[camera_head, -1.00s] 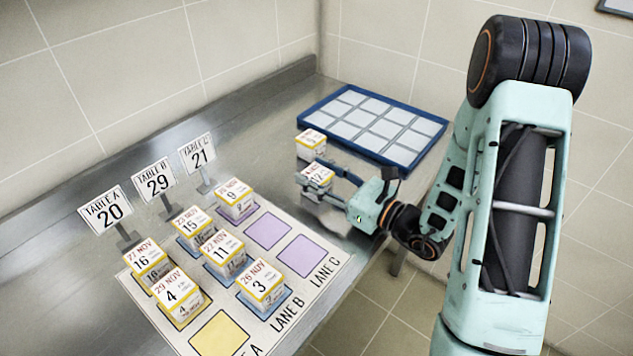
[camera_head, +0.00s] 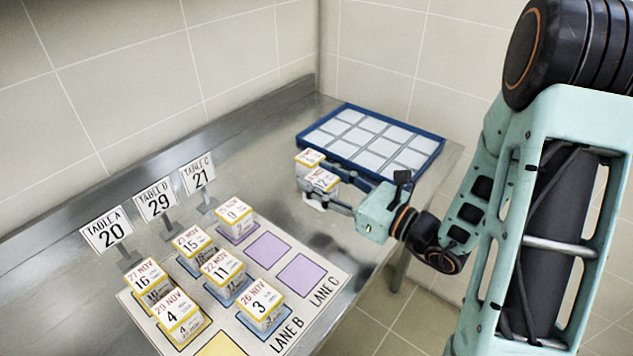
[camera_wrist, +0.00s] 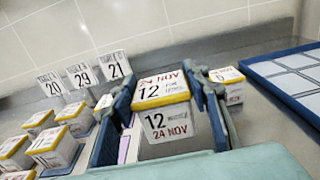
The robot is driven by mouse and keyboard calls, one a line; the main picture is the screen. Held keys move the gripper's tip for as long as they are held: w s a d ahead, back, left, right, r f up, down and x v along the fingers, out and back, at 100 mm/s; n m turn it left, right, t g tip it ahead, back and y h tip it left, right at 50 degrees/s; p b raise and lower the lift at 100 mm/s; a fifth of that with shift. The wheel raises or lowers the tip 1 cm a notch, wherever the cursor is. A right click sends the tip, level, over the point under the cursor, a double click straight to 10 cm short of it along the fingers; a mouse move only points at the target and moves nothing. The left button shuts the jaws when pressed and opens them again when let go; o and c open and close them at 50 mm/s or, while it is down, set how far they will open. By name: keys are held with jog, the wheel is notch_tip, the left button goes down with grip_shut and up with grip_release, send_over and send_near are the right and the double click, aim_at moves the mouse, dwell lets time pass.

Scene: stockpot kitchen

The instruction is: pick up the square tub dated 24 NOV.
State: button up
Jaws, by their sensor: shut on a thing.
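The square tub dated 24 NOV (camera_wrist: 165,118) has a yellow-rimmed lid and shows the number 12 on its top and front in the wrist view. It also shows in the head view (camera_head: 321,181), near the right edge of the steel counter. My gripper (camera_head: 322,190) is shut on this tub, with one finger on each side of it. In the wrist view the fingers (camera_wrist: 165,105) stand left and right of the tub. I cannot tell clearly whether its underside is clear of the counter.
Another tub (camera_head: 308,160) stands just behind the held one. A blue-rimmed tray (camera_head: 437,150) with empty white cells lies at the back right. Several dated tubs stand on the lane mat (camera_head: 340,268) at the left, before three table signs (camera_head: 156,200). The counter (camera_head: 270,170) between is bare.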

aim_at(325, 186)
jog(key=shift+s+d+r, duration=0.25)
jog(key=shift+s+r, duration=0.65)
jog(key=shift+r, duration=0.3)
jog(key=shift+s+r+p, duration=0.15)
jog(key=shift+r+p, duration=0.05)
jog(key=shift+p, duration=0.7)
jog(key=shift+d+p, duration=0.15)
jog(key=shift+p, duration=0.85)
